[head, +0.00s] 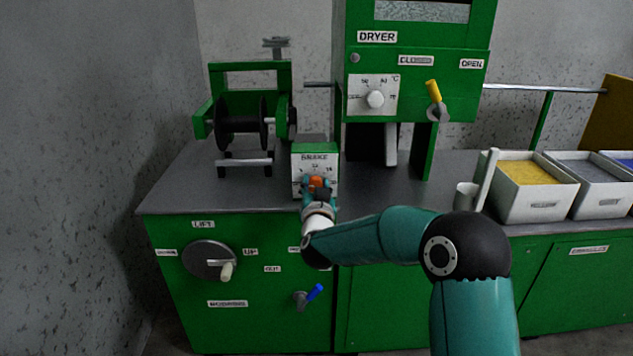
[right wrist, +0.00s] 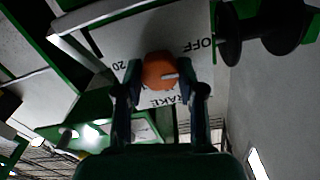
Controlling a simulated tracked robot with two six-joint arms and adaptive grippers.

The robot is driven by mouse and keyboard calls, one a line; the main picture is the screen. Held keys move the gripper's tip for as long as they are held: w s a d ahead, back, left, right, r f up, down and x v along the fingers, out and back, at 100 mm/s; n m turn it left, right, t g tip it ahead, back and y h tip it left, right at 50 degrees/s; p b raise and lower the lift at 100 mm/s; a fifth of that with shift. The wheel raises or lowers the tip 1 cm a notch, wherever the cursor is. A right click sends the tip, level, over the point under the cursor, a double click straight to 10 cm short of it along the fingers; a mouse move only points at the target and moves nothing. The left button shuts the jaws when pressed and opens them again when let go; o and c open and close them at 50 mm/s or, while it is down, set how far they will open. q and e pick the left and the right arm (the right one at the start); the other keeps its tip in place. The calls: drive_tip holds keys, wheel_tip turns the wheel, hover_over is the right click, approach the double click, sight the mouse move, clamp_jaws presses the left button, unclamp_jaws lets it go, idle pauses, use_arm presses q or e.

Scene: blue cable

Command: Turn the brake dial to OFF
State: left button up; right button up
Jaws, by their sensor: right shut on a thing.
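The brake box (head: 315,149), green with a white face marked BRAKE, stands on the grey worktop in the head view. Its orange dial (head: 316,182) is mostly covered by my right gripper (head: 318,187). In the right wrist view the orange dial (right wrist: 159,71) sits between the two fingers of my right gripper (right wrist: 160,76), which is shut on it. A short white mark on the dial points to the right in that view. The OFF label (right wrist: 198,46) is up and right of the dial, and 20 is to its left. My left gripper is not in view.
A black cable drum (head: 241,124) on a green frame stands left behind the box. The green dryer (head: 418,75) with a yellow lever (head: 433,91) rises behind right. White bins (head: 535,205) stand at the right. A crank wheel (head: 208,260) and blue-handled lever (head: 314,292) are on the cabinet front.

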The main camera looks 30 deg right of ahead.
drive_tip(key=shift+a+f+n+p, duration=0.1)
drive_tip(key=shift+f+n+p, duration=0.2)
drive_tip(key=shift+n, duration=0.4)
drive_tip(key=shift+a+f+n+p, duration=0.15)
drive_tip(key=shift+n+p, duration=0.1)
drive_tip(key=shift+n, duration=0.45)
drive_tip(key=shift+d, duration=0.1)
drive_tip(key=o, duration=1)
drive_tip(key=shift+o, duration=0.7)
drive_tip(key=shift+d, duration=0.1)
drive_tip(key=shift+r, duration=0.2)
drive_tip(key=v, duration=1.2)
